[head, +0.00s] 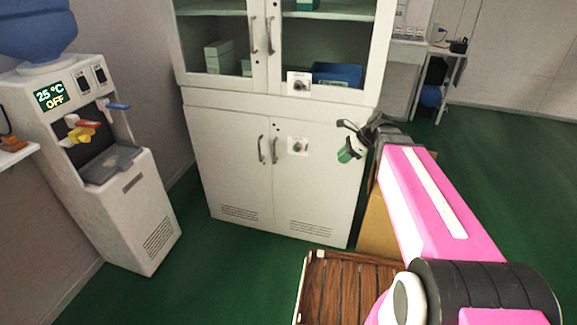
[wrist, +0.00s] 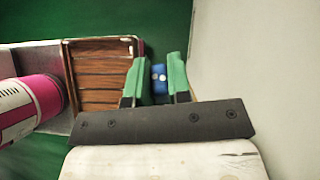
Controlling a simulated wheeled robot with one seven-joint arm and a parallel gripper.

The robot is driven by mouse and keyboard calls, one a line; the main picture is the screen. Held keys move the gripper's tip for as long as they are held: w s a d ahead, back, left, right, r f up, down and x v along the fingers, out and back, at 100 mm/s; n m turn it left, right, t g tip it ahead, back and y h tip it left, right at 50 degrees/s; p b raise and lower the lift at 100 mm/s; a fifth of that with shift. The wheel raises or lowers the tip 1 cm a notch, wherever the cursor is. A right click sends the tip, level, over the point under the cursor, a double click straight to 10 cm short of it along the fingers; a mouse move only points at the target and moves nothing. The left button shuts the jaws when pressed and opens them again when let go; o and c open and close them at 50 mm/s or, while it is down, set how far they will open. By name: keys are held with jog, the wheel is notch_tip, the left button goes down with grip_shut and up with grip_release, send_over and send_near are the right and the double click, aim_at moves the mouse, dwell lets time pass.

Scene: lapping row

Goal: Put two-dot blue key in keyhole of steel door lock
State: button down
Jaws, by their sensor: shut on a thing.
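My gripper (head: 346,155), with green fingers, is in front of the right side of the tall white cabinet in the head view. In the wrist view, the fingers of my gripper (wrist: 159,82) are shut on the blue key (wrist: 159,78). The key shows pale marks, too small to count. In the head view my fingers hide it. The steel door lock (head: 297,146) is on a white plate on the lower right solid door. My gripper is to the right of this lock in the picture, apart from it. The keyhole is too small to make out.
Another lock (head: 299,84) sits higher, on the glass doors. Door handles (head: 274,150) stand out left of the lower lock. A wooden slatted surface (head: 335,290) is in front of the cabinet. A water dispenser (head: 110,170) stands left. Green floor is open between.

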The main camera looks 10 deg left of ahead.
jog(key=s+a+f+n+t+h, duration=0.2)
jog(key=a+n+h, duration=0.2)
jog(key=a+n, duration=0.3)
jog(key=s+a+f+n+t+h, duration=0.2)
jog(key=a+n, duration=0.6)
jog(key=a, duration=0.5)
jog(key=shift+f+n+h, duration=0.15)
jog(key=shift+n+h, duration=0.15)
jog(key=shift+h, duration=0.6)
jog(key=shift+s, duration=0.1)
jog(key=shift+w+d, duration=0.15)
jog(key=shift+w, duration=1.3)
jog(key=shift+w+d, duration=0.15)
jog(key=shift+w, duration=1.25)
